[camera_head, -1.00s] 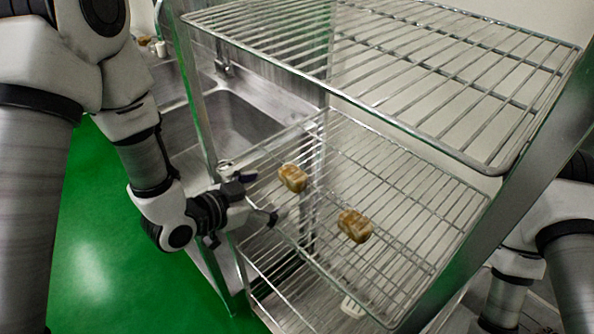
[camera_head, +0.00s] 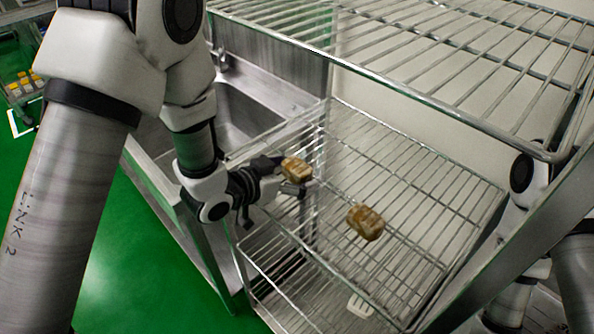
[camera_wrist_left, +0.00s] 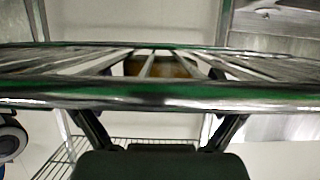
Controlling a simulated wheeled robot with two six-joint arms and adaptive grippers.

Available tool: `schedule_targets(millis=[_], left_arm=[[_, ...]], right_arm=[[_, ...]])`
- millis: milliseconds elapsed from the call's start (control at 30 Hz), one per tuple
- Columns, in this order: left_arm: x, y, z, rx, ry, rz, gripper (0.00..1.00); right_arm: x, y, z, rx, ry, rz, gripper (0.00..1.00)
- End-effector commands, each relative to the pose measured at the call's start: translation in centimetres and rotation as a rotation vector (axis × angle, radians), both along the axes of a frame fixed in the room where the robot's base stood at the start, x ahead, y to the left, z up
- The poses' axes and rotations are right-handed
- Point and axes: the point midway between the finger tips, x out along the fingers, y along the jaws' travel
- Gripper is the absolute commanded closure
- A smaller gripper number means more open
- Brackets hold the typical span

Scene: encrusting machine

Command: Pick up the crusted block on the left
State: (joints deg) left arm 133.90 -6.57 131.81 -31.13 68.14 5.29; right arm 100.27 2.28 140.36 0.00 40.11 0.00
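The left crusted block (camera_head: 297,170), golden brown, sits on the middle wire shelf (camera_head: 415,190) near its left front edge. My left gripper (camera_head: 287,178) reaches it from the left, with one finger behind the block and one in front. The fingers look spread, and I cannot make out contact. In the left wrist view the block (camera_wrist_left: 158,66) shows beyond the shelf bars, centred between the open fingers (camera_wrist_left: 160,128); the shelf edge partly hides it. A second crusted block (camera_head: 365,222) lies farther right on the shelf. My right gripper is out of view.
An upper wire shelf (camera_head: 440,50) lies above the blocks. A metal sink (camera_head: 250,110) stands behind my left arm. A lower rack holds a white slotted item (camera_head: 360,306). A rack post (camera_head: 500,235) rises at right.

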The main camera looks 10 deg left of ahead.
Motion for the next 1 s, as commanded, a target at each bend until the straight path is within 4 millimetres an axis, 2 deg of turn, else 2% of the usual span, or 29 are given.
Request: schedule_targets(millis=[33, 133, 167, 500, 667, 767, 1000], left_arm=[[0.0, 0.0, 0.0, 0.000, 0.000, 0.000, 0.25], [0.0, 0.0, 0.0, 0.000, 0.000, 0.000, 0.60], [0.0, 0.0, 0.0, 0.000, 0.000, 0.000, 0.67], [-0.1, 0.0, 0.0, 0.001, 0.002, 0.000, 0.67], [0.0, 0.0, 1.2, 0.000, -0.001, 0.000, 0.67], [0.0, 0.0, 2.9, 0.001, -0.004, 0.000, 0.67], [0.0, 0.0, 9.8, 0.000, -0.010, -0.001, 0.67]], right_arm=[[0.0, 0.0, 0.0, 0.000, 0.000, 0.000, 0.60], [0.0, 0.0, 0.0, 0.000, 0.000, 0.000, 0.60], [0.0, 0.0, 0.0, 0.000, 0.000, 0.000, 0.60], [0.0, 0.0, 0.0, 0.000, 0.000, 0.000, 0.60], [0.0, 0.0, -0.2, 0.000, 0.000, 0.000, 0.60], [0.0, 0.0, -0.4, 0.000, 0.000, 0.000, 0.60], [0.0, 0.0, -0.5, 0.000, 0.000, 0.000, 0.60]])
